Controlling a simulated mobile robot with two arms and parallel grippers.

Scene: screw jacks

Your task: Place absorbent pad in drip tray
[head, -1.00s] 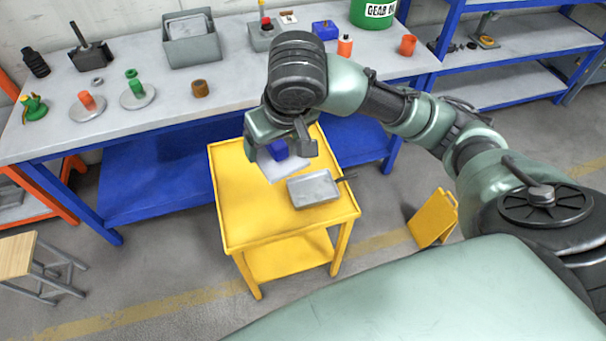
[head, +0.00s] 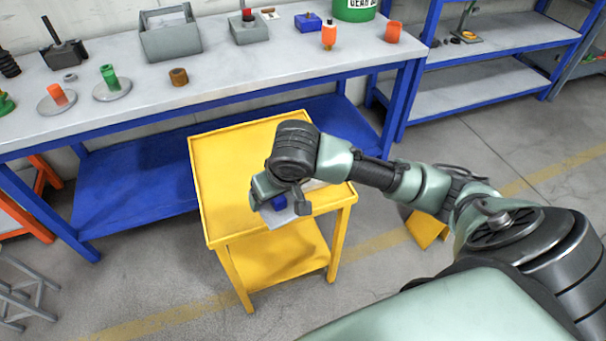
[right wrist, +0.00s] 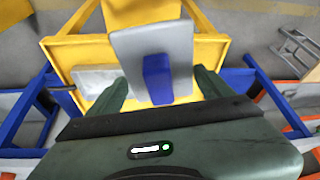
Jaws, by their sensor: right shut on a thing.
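The absorbent pad is a flat pale grey sheet (head: 285,218) with a blue block (head: 279,203) on it. My right gripper (head: 282,200) is shut on the blue block and holds the pad over the front edge of the yellow cart. In the right wrist view the pad (right wrist: 177,45) lies beyond my fingers (right wrist: 160,78), with the blue block (right wrist: 157,80) between them. The drip tray (right wrist: 95,79) is on the cart beside the pad, apart from it in that view. My arm mostly hides the tray in the head view. My left gripper is not in view.
The yellow cart (head: 230,165) has a clear top at its back and left. A workbench (head: 215,75) behind it carries several parts, a grey bin (head: 170,40) and a green drum (head: 355,10). A yellow folding sign (head: 425,229) stands on the floor at right.

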